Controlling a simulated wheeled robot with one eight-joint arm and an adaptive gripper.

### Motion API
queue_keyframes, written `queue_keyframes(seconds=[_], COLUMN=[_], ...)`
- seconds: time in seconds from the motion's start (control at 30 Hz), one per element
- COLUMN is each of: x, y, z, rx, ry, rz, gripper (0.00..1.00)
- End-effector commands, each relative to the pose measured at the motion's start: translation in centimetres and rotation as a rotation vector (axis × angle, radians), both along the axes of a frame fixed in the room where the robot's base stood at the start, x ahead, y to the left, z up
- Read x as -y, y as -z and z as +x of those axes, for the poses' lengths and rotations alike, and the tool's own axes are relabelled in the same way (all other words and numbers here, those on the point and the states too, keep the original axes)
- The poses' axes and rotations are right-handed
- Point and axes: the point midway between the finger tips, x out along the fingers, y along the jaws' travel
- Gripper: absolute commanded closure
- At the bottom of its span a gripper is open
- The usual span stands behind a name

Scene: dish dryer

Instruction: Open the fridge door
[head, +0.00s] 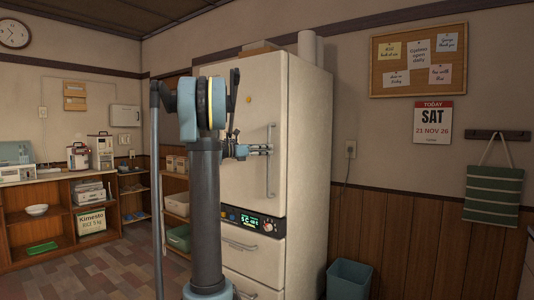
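The fridge (306,150) is a tall off-white cabinet in the middle of the head view. Its upper door (240,190) looks shut, with a long vertical metal handle (269,178) near its right edge. My gripper (268,150) is level with the upper middle of the handle, its fingers pointing right and overlapping the bar. I cannot tell whether they touch it or enclose it, or whether they are open or shut. My column and arm hide the left part of the door.
A control panel with a lit display (251,221) and drawers (255,254) are below the door. A blue bin (349,279) stands on the floor right of the fridge. Shelves with boxes (176,204) stand to its left. Tiled floor (110,268) is clear at the left.

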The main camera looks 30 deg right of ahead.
Motion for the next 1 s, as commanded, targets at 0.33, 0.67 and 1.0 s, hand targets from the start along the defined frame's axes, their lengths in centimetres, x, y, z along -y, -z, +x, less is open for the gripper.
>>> queue_keyframes(seconds=[0.33, 0.67, 1.0], x=[1.6, 1.6, 1.2], y=[0.0, 0.0, 0.0], z=[-0.3, -0.3, -0.8], rx=[0.000, 0.000, 0.000], ry=[0.000, 0.000, 0.007], rz=[0.000, 0.000, 0.000], gripper=[0.77, 1.00, 1.00])
